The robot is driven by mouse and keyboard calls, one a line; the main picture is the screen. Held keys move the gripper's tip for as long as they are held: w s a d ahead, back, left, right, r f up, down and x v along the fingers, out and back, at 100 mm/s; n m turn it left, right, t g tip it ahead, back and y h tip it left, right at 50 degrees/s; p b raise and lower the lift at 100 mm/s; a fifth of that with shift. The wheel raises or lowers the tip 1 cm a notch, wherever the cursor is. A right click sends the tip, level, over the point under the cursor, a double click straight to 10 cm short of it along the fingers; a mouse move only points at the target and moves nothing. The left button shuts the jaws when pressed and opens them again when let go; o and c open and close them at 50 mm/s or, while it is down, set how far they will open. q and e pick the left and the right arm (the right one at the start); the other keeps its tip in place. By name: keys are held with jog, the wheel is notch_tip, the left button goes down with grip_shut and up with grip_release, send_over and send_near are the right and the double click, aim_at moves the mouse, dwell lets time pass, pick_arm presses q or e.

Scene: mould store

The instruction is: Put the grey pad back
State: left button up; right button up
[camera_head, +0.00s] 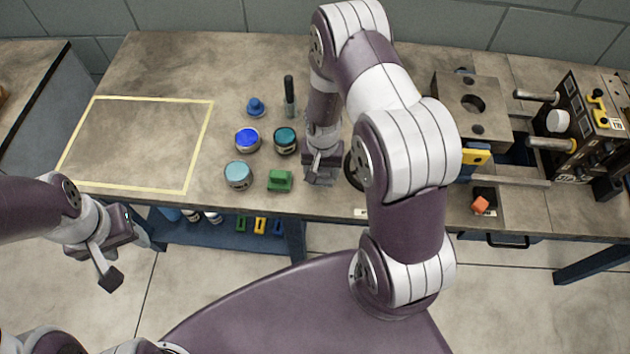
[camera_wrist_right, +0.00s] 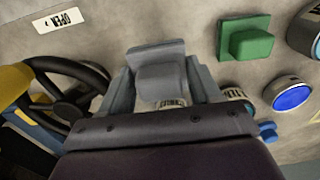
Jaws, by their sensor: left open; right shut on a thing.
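The grey pad (camera_wrist_right: 160,72) is held between the fingers of my right gripper (camera_wrist_right: 158,90), which is shut on it, in the right wrist view. In the head view my right gripper (camera_head: 320,168) is over the front part of the table, just right of a green pad (camera_head: 280,181). The green pad also shows in the wrist view (camera_wrist_right: 248,38), apart from the grey one. Whether the grey pad touches the table I cannot tell. My left gripper (camera_head: 112,262) is open and empty, in front of the table's left part.
Several jars, such as a light-blue-lidded one (camera_head: 238,175), and a blue knob (camera_head: 256,107) stand left of my right gripper. A black handwheel (camera_wrist_right: 70,85) is beside it. The yellow-taped area (camera_head: 140,100) is empty. A blue shelf (camera_head: 220,234) is below.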

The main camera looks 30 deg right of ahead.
aim_at(321, 180)
notch_tip(321, 180, down, 4)
jog(key=shift+a+f, duration=0.15)
jog(key=shift+f, duration=0.1)
jog(key=shift+f, duration=0.15)
jog(key=o, duration=0.9)
jog(key=shift+n, duration=0.4)
jog(key=r, duration=1.4)
jog(key=shift+s+a+r, duration=0.1)
jog(key=shift+a+r, duration=0.05)
jog(key=shift+a, duration=0.1)
jog(key=s+a+r+n, duration=0.1)
jog(key=s+r+n, duration=0.1)
jog(key=s+r, duration=0.1)
jog(key=s+a+r+n+t, duration=0.1)
jog(key=s+a+r+n, duration=0.1)
jog(key=s+r, duration=0.1)
jog(key=s+a+r+n, duration=0.1)
jog(key=s+r, duration=0.1)
jog(key=r, duration=0.3)
jog(key=shift+s+a+r+n, duration=0.1)
jog(key=shift+s+a+n, duration=0.3)
